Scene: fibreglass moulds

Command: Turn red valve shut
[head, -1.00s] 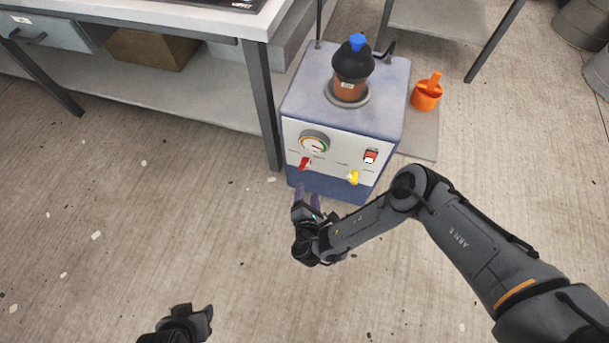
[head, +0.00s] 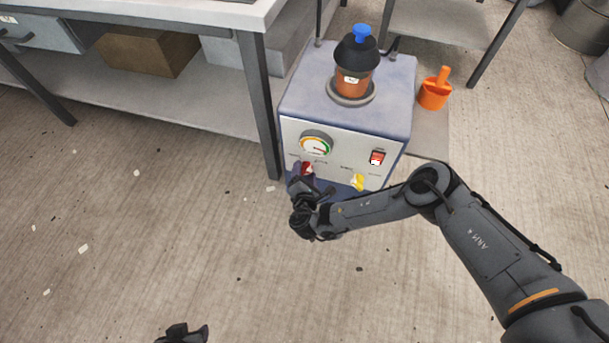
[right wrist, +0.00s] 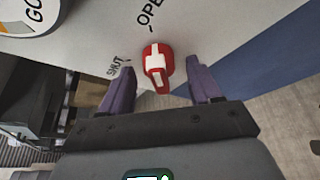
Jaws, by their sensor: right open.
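The red valve (head: 307,168) is on the lower left of the machine's front panel, below the round gauge (head: 316,144). In the right wrist view the red valve (right wrist: 157,64) has a white stripe along its handle, with the words "SHUT" and "OPEN" printed beside it. My right gripper (head: 303,182) is at the panel, and in the right wrist view its purple fingers (right wrist: 160,84) are open, one on each side of the valve. I see clear gaps between fingers and valve. My left gripper (head: 184,333) shows only partly at the bottom edge; its jaws are unclear.
A yellow valve (head: 358,182) and a red switch (head: 377,157) are on the panel to the right. A bottle with a blue cap (head: 355,68) stands on the machine (head: 300,100). A workbench (head: 257,100) is on the left, an orange container (head: 434,92) on the right.

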